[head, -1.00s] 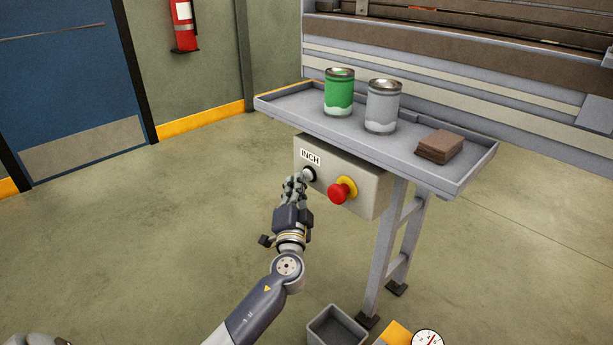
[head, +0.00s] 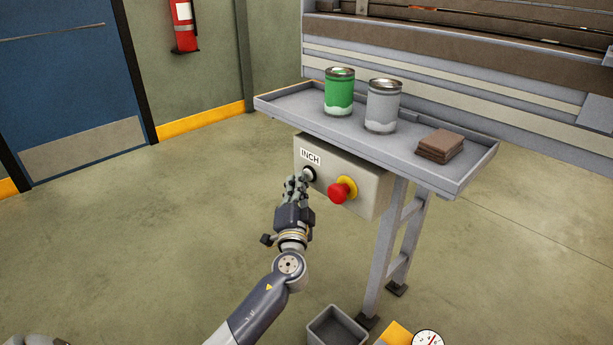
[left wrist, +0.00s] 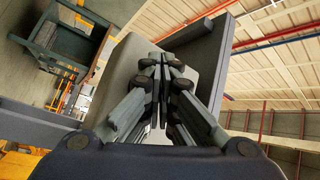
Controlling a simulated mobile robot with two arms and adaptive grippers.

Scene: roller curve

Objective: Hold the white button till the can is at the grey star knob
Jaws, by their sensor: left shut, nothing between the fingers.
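The white button (head: 309,173), in a dark ring, sits under the INCH label (head: 310,157) on the front of a beige control box (head: 365,185). My left gripper (head: 300,179) is shut and empty, its fingertips at the button's lower left edge; I cannot tell if they touch or press it. In the left wrist view my shut fingers (left wrist: 163,65) point at the box face (left wrist: 125,65) and hide the button. A green can (head: 339,92) and a grey can (head: 382,106) stand upright on the tray above. I see no grey star knob and no can on rollers. My right gripper is out of view.
A red stop button (head: 342,190) on a yellow base is right of the white button. The grey tray (head: 470,177) overhangs the box and holds brown pads (head: 440,146). A grey bin (head: 337,328) and a dial gauge (head: 428,339) are below. The floor at left is clear.

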